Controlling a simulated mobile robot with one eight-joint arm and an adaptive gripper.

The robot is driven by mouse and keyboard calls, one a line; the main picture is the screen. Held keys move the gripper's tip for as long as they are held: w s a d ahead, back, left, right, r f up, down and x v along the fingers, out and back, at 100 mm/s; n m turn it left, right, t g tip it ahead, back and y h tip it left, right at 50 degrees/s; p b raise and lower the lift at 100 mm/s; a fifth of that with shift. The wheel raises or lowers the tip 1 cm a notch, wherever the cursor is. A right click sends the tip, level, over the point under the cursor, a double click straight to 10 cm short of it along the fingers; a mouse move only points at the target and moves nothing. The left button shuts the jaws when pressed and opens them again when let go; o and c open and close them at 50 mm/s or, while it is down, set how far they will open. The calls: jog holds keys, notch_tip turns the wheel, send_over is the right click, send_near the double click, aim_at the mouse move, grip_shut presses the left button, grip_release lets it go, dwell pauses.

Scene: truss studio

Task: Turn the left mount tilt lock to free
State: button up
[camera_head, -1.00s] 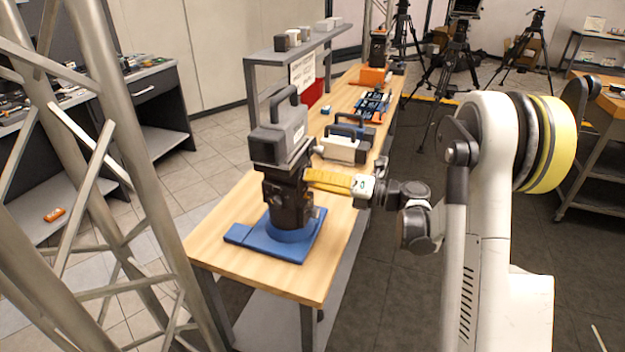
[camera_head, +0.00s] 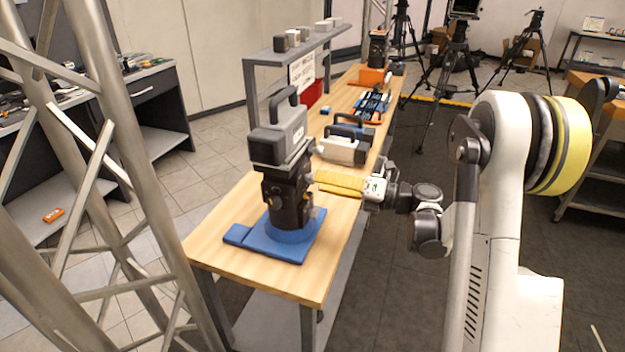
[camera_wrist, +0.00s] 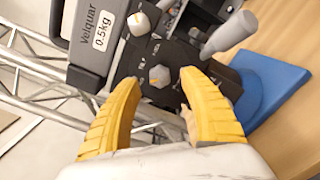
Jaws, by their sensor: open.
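The left mount (camera_head: 283,200) is a black head standing on a blue base plate (camera_head: 240,236) at the table's near end. A grey handled box (camera_head: 270,147) sits on it, marked "Velquar 0.5kg" in the wrist view (camera_wrist: 88,35). My gripper (camera_head: 317,182) is open, its yellow fingers pointing at the mount's right side. In the wrist view its fingertips (camera_wrist: 160,84) lie either side of a grey knob (camera_wrist: 159,77) with a pointer mark; contact cannot be told. Another knob (camera_wrist: 139,23) is above.
A grey rod-like handle (camera_wrist: 230,34) sticks out near the right finger. Behind the mount, a second handled box (camera_head: 345,150) and a blue tray (camera_head: 372,103) stand on the wooden table (camera_head: 215,232). A metal truss (camera_head: 120,180) rises at left.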

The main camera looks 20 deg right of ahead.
jog(key=v, duration=0.9)
